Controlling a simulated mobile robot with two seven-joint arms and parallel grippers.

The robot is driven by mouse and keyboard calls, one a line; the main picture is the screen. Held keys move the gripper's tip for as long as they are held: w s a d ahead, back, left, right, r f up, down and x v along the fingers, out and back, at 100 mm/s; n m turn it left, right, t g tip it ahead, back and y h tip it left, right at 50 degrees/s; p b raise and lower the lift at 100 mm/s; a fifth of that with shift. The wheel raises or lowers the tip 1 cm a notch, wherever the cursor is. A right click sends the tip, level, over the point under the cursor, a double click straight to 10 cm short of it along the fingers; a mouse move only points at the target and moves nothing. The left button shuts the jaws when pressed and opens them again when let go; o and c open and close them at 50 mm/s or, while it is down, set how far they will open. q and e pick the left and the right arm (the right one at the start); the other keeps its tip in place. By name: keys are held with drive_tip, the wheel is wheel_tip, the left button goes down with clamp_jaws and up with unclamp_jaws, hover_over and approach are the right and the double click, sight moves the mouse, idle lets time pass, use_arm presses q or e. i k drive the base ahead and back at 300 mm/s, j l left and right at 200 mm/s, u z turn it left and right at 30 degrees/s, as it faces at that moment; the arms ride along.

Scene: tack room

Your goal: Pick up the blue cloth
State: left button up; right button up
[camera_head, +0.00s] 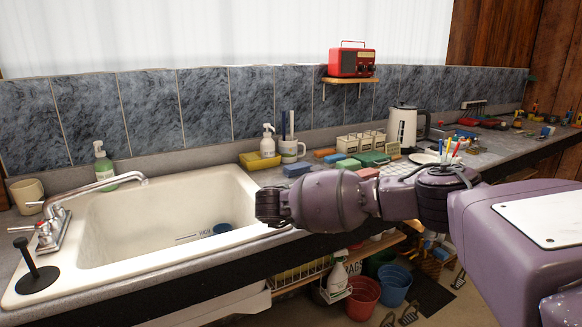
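I cannot tell for sure which thing is the blue cloth. A small flat blue piece (296,170) lies on the counter just right of the sink and could be a sponge or a folded cloth. Another blue piece (335,158) lies farther back among coloured blocks. My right arm reaches in from the right across the counter front, and its dark end with the gripper (270,207) is over the sink's right rim, nearer than the first blue piece. Its fingers cannot be made out. My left gripper is out of view.
The white sink (150,215) with its chrome faucet (75,215) fills the left. A mug (291,150), pump bottle (268,142), green blocks (372,158) and kettle (404,125) stand along the counter. Red (364,297) and blue (395,284) buckets are below.

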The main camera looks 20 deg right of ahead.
sight(290, 171)
drive_tip(key=i, duration=1.25)
